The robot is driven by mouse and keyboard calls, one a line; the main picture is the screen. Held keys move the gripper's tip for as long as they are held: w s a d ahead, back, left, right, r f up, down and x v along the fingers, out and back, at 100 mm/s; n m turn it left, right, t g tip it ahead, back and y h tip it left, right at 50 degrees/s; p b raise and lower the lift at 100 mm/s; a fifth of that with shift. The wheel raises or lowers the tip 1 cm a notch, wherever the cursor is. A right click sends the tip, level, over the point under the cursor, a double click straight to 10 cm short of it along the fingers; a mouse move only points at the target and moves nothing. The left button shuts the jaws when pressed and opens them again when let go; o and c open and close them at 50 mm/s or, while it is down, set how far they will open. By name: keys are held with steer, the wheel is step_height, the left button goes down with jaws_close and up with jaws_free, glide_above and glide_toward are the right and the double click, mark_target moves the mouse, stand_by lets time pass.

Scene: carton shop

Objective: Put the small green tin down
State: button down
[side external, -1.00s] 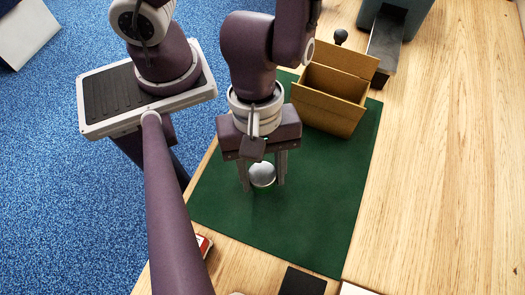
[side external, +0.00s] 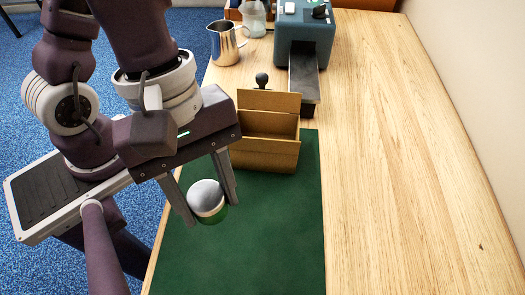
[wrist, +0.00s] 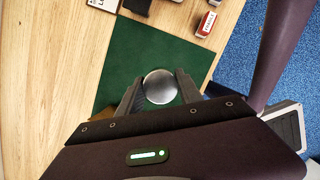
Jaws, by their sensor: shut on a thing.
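The small green tin (side external: 206,201) has a silver lid and a green side. It is between the fingers of my gripper (side external: 207,200), which is shut on it. In the side view the tin is seen against the green mat (side external: 250,245) and looks held above it; the exact height is hard to tell. In the wrist view only the round silver lid of the tin (wrist: 160,87) shows between the two fingertips.
An open cardboard carton (side external: 265,155) stands at the mat's back edge. Behind it are a dark knob (side external: 262,79), a metal jug (side external: 224,45) and a grey-blue machine (side external: 303,35). The wrist view shows a red box (wrist: 206,24). The right wooden tabletop is clear.

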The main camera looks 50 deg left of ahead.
step_height(320, 180, up, 3)
steer(key=shift+f, duration=0.15)
steer(key=w+a+n+t, duration=0.1)
steer(key=w+a+n, duration=0.3)
steer(key=w+n, duration=0.5)
steer(key=n+t+y, duration=0.1)
steer(key=n, duration=0.3)
glide_above(267, 134)
steer(key=s+d, duration=0.3)
steer(key=x, duration=0.5)
steer(key=s+a+x, duration=0.1)
steer(key=x, duration=0.3)
steer(key=s+a+x, duration=0.1)
steer(key=x, duration=0.4)
steer(key=shift+f, duration=0.65)
steer(key=shift+f, duration=0.15)
steer(key=shift+f, duration=0.35)
steer(key=c, duration=1.1)
jaws_free()
